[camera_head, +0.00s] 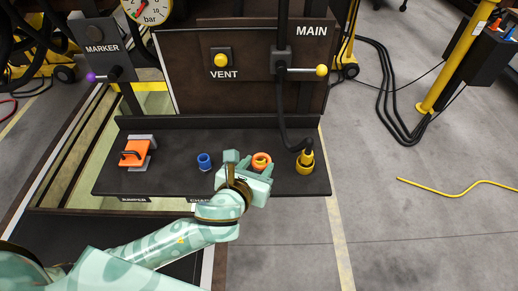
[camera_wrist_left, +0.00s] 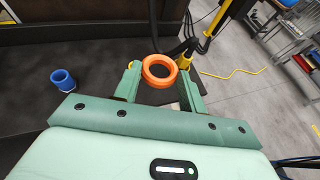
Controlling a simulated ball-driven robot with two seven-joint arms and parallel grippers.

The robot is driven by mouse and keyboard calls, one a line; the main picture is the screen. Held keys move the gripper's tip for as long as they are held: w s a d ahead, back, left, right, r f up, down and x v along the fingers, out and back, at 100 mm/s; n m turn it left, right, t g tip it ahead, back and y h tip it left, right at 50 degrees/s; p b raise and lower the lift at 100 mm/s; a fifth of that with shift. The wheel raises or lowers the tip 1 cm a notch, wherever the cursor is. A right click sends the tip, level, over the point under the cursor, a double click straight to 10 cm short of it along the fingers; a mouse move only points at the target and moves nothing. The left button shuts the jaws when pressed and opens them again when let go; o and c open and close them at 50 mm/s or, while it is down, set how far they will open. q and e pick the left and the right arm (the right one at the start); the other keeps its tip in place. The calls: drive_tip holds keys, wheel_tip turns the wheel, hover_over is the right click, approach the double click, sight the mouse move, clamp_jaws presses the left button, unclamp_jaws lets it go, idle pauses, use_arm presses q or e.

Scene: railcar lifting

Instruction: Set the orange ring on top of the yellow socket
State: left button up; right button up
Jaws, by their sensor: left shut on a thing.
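My left gripper (camera_head: 249,165) is shut on the orange ring (camera_head: 262,158) and holds it above the dark shelf. In the left wrist view, the ring (camera_wrist_left: 159,71) sits between the tips of the two green fingers (camera_wrist_left: 160,80). In the head view, yellow shows inside and just below the ring, seemingly the yellow socket (camera_head: 259,163), mostly hidden by the ring and fingers. I cannot tell whether ring and socket touch. A bit of yellow also shows beside the left finger in the wrist view. My right gripper is not in view.
A blue socket (camera_head: 204,161) stands on the shelf (camera_head: 175,178) left of the gripper. A hose with a yellow fitting (camera_head: 305,160) stands close on the right. An orange clamp-like piece (camera_head: 134,153) is at the far left. The panel (camera_head: 247,65) with levers rises behind.

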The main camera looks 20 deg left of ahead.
sight(256, 155)
use_arm(q)
drive_tip(key=w, duration=0.1)
drive_tip(key=w+a+f, duration=0.1)
drive_tip(key=w, duration=0.1)
drive_tip(key=w+f, duration=0.1)
drive_tip(key=w, duration=0.1)
drive_tip(key=shift+w+a+f, duration=0.15)
drive_tip(key=shift+a+f, duration=0.05)
drive_tip(key=shift+a, duration=0.15)
drive_tip(key=shift+w+a+f+b, duration=0.35)
drive_tip(key=shift+w+f, duration=0.65)
drive_tip(key=shift+f, duration=0.6)
drive_tip(key=shift+w+a+f+b, duration=0.2)
drive_tip(key=shift+w+f+b, duration=0.2)
drive_tip(key=shift+w+f, duration=0.9)
drive_tip(key=shift+w+a+f+b, duration=0.35)
drive_tip(key=shift+w+f, duration=0.3)
drive_tip(key=shift+f, duration=1.25)
drive_tip(key=shift+f+b, duration=0.35)
drive_tip(key=shift+f, duration=0.1)
drive_tip(key=o, duration=0.9)
drive_tip(key=shift+o, duration=0.2)
drive_tip(key=shift+r, duration=0.1)
